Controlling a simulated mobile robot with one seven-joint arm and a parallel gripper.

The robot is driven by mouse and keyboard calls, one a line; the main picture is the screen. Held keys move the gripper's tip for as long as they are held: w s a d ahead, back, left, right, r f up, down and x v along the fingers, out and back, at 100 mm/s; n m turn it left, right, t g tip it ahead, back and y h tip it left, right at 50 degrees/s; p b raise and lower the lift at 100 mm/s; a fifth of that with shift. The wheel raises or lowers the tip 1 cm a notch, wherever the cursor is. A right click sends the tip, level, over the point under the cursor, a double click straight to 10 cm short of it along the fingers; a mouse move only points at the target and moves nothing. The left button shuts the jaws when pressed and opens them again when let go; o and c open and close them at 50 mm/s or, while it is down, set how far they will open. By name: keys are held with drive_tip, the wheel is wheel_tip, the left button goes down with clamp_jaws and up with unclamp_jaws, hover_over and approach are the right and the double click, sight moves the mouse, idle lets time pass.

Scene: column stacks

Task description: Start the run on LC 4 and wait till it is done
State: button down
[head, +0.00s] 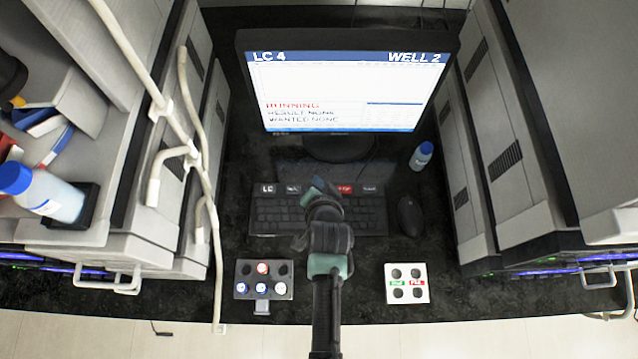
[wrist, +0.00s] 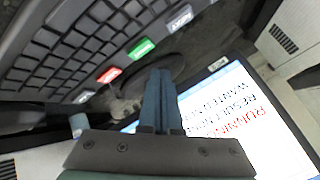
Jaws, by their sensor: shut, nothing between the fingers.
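The monitor (head: 345,85) reads "LC 4" and "WELL 2", with "RUNNING" in red and "RESULT NONE" and "WANTED NONE" below. The keyboard (head: 275,215) lies in front of it with labelled keys along its back edge. My gripper (head: 320,190) is over the middle of that row and hides part of it in the head view. The wrist view shows a green key (wrist: 141,48) and a red key (wrist: 109,75) between white ones. My gripper's blue fingers (wrist: 158,100) are shut and empty there. I cannot tell whether they touch a key.
A mouse (head: 410,216) and a blue-capped bottle (head: 421,156) stand right of the keyboard. A dark vial rack (head: 264,280) is front left, a white four-hole rack (head: 407,284) front right. Tall instrument stacks (head: 500,140) flank the bench, with pale tubing (head: 205,180) at left.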

drive_tip(key=shift+r+p, duration=1.2)
drive_tip(key=shift+r, duration=0.4)
